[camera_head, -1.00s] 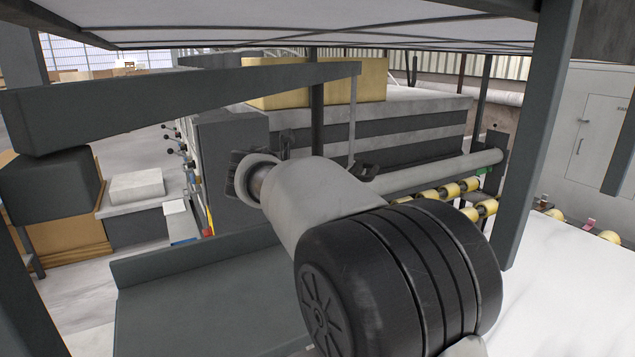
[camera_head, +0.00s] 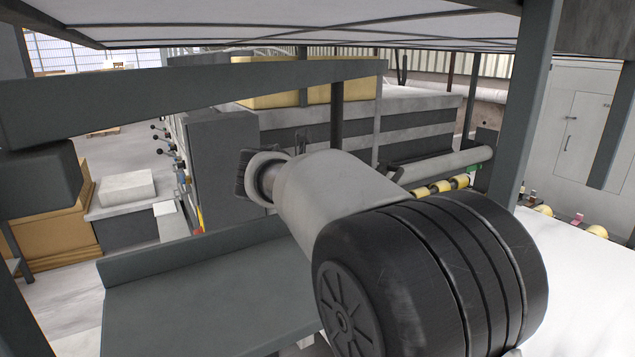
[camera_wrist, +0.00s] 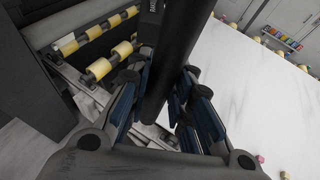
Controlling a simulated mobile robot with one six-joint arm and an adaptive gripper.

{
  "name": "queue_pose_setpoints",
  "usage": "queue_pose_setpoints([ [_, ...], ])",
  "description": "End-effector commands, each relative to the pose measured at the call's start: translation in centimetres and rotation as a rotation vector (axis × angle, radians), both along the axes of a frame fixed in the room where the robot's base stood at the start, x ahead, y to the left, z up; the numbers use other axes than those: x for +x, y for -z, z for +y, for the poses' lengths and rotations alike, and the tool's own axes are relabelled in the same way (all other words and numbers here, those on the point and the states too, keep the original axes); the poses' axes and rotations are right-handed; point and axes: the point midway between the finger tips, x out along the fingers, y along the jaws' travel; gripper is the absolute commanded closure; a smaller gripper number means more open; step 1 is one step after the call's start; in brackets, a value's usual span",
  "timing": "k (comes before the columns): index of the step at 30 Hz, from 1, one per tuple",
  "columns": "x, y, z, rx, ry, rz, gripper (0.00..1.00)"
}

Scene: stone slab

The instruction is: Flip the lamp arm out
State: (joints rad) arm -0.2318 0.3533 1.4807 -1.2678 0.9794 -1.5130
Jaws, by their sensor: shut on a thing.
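The lamp arm (camera_head: 200,95) is a long dark grey bar crossing the upper left of the head view, nearly level.
A dark box (camera_head: 38,185) sits under the bar's left part. Grey frame posts (camera_head: 530,110) stand at right, with a white slab (camera_head: 560,270) beyond. Yellow rollers (camera_head: 440,186) and a large machine (camera_head: 290,135) lie behind. A grey tray-like surface (camera_head: 200,300) is below.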

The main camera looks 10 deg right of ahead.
Motion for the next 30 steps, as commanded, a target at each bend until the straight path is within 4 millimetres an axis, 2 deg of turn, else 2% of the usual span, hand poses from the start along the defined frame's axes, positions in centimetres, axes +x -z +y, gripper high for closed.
queue_pose_setpoints([
  [7, 0.05, -0.09, 0.09, 0.001, -0.002, -0.002, 1.00],
  [8, 0.05, -0.09, 0.09, 0.001, -0.002, -0.002, 0.78],
  [17, 0.07, -0.08, 0.09, 0.001, -0.002, -0.002, 0.59],
  [26, 0.02, -0.12, 0.15, 0.000, -0.003, -0.003, 0.59],
  [30, -0.67, -0.59, 0.92, 0.001, -0.005, -0.004, 0.59],
])
